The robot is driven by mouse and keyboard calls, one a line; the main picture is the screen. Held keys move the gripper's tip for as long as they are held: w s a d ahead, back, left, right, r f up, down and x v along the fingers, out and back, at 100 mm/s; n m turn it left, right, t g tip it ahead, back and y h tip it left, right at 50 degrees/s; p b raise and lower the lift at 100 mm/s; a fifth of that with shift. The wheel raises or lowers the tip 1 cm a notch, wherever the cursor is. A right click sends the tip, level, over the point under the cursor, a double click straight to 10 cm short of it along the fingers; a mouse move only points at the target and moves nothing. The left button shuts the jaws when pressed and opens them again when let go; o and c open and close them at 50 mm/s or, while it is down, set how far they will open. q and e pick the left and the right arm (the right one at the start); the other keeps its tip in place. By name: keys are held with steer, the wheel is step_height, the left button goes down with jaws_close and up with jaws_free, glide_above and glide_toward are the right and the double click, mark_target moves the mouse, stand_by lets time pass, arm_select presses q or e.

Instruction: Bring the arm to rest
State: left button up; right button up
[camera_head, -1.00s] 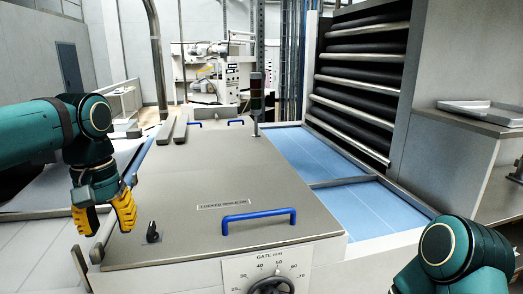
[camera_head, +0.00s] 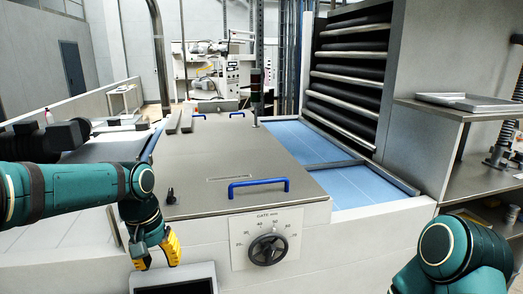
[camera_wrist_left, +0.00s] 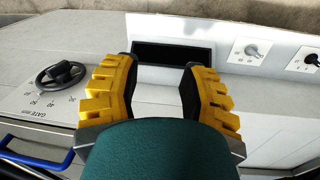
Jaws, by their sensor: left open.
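My left gripper (camera_head: 157,252) hangs in front of the machine's front left corner, fingers pointing down, just above a dark-screened panel (camera_head: 175,284). In the left wrist view its two yellow fingers (camera_wrist_left: 158,90) are spread wide with nothing between them; the dark panel (camera_wrist_left: 172,53) shows beyond the gap. My left arm (camera_head: 70,190) reaches in from the left. Part of my right arm (camera_head: 462,258) shows at the lower right; its gripper is out of view.
The machine's grey cover (camera_head: 225,155) carries a blue handle (camera_head: 258,187). A gate dial (camera_head: 268,248) is on its front, also in the left wrist view (camera_wrist_left: 62,76). A shelf with a metal tray (camera_head: 470,103) stands right.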

arm_select(q)
steer(key=s+d+f+h, duration=0.1)
steer(key=d+f, duration=0.2)
steer(key=f, duration=0.6)
steer(key=s+d+f+h+b, duration=0.1)
steer(key=s+d+f, duration=0.15)
steer(key=f, duration=0.55)
steer(key=s+d+f, duration=0.1)
steer(key=d+f, duration=0.2)
steer(key=f, duration=0.6)
steer(key=s+d+f+t+b, duration=0.1)
steer(key=s+d+f, duration=0.2)
steer(key=s+f, duration=0.7)
steer(key=shift+s+d+f+t+h, duration=0.15)
steer(key=shift+s+f+t+h, duration=0.05)
steer(key=shift+f+t+h, duration=0.2)
arm_select(e)
steer(key=shift+s+a+f, duration=0.1)
steer(key=shift+s+f, duration=0.2)
steer(key=shift+f, duration=0.2)
steer(key=shift+s+f, duration=0.25)
steer(key=shift+f, duration=0.25)
